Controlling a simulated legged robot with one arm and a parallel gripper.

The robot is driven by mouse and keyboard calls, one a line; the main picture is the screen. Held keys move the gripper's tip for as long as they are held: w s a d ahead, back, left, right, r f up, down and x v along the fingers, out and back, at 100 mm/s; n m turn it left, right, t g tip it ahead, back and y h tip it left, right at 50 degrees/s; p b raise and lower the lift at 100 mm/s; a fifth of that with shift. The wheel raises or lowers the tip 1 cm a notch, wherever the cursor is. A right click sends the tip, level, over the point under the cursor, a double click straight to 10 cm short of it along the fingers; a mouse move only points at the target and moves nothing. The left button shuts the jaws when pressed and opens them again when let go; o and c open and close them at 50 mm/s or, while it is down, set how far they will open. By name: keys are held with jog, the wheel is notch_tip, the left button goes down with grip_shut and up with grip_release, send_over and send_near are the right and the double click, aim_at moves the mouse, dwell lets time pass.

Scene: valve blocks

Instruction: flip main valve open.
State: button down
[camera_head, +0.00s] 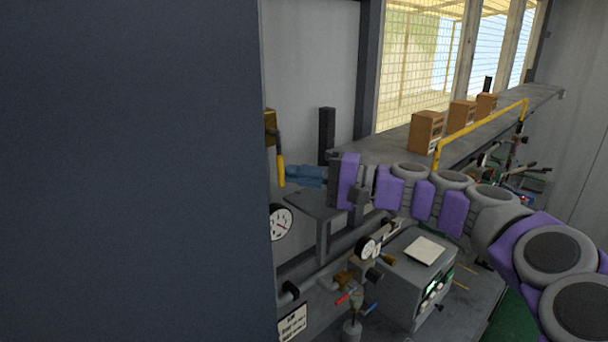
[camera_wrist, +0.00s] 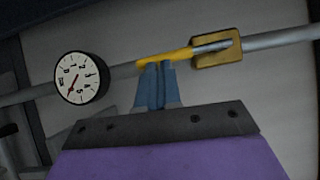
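The main valve has a brass-coloured body (camera_head: 270,128) on a grey pipe and a lever with a yellow grip (camera_head: 281,170). In the head view the lever hangs down from the body. In the wrist view the valve body (camera_wrist: 203,52) is at upper right and the yellow grip (camera_wrist: 165,57) reaches left from it, across the pipe line. My gripper (camera_head: 289,173) has blue fingers, close together, with their tips at the yellow grip. In the wrist view the gripper (camera_wrist: 157,64) looks shut; the grip crosses both fingertips rather than lying between them. Exact contact is unclear.
A round gauge (camera_wrist: 83,78) is left of the fingers in the wrist view; it also shows in the head view (camera_head: 281,222). A dark panel (camera_head: 130,170) blocks the head view's left. A grey box (camera_head: 405,275), a second gauge (camera_head: 366,248) and pipes lie below my arm.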

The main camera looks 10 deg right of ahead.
jog(key=b+v, duration=0.2)
jog(key=v, duration=1.5)
jog(key=shift+d, duration=0.15)
jog(key=shift+f, duration=0.15)
jog(key=shift+d, duration=0.1)
